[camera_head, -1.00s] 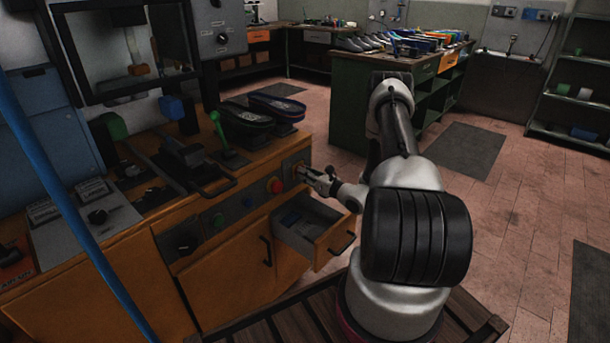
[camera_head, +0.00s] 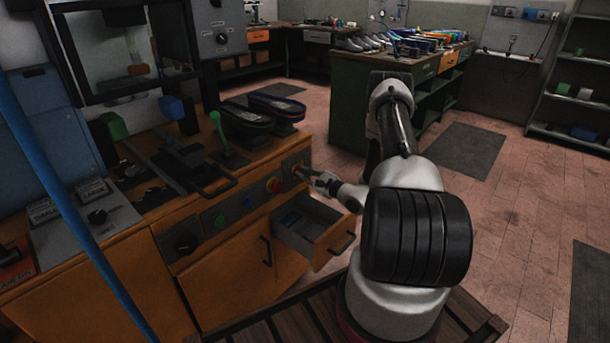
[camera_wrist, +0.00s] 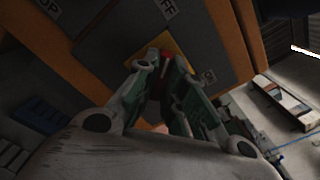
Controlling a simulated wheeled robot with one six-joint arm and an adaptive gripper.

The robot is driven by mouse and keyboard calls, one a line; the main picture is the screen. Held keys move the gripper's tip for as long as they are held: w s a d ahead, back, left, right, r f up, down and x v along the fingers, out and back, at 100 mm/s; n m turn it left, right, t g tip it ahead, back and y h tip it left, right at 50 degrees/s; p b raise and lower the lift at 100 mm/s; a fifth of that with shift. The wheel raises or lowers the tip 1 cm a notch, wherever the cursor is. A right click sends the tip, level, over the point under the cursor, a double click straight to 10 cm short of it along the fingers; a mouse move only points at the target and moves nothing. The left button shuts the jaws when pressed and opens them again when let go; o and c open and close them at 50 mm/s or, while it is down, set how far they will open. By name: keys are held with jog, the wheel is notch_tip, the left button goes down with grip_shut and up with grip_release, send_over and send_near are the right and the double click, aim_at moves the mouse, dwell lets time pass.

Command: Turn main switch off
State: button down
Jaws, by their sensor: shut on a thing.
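The main switch (camera_head: 297,168) is at the right end of the dark control panel on the front of the orange bench. In the wrist view it has a yellow plate and a red handle (camera_wrist: 161,67). Part of an OFF label shows above it in that view. My gripper (camera_head: 306,174) is at the switch, pointing into the panel. In the wrist view my gripper (camera_wrist: 163,72) is shut on the red handle between its fingertips. The fingers hide much of the handle, so its exact angle is hard to tell.
A red stop button (camera_head: 275,185) sits just left of the switch, with blue and green buttons further left. An open drawer (camera_head: 331,243) juts out below my gripper. A green-tipped lever (camera_head: 217,128) and dark shoe forms stand on the bench top.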

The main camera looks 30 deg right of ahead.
jog(key=shift+n, duration=0.7)
jog(key=shift+f, duration=0.1)
jog(key=c, duration=1.5)
grip_release()
jog(key=shift+s, duration=0.15)
jog(key=v, duration=1.1)
jog(key=shift+s+d, duration=0.15)
jog(key=shift+s, duration=0.25)
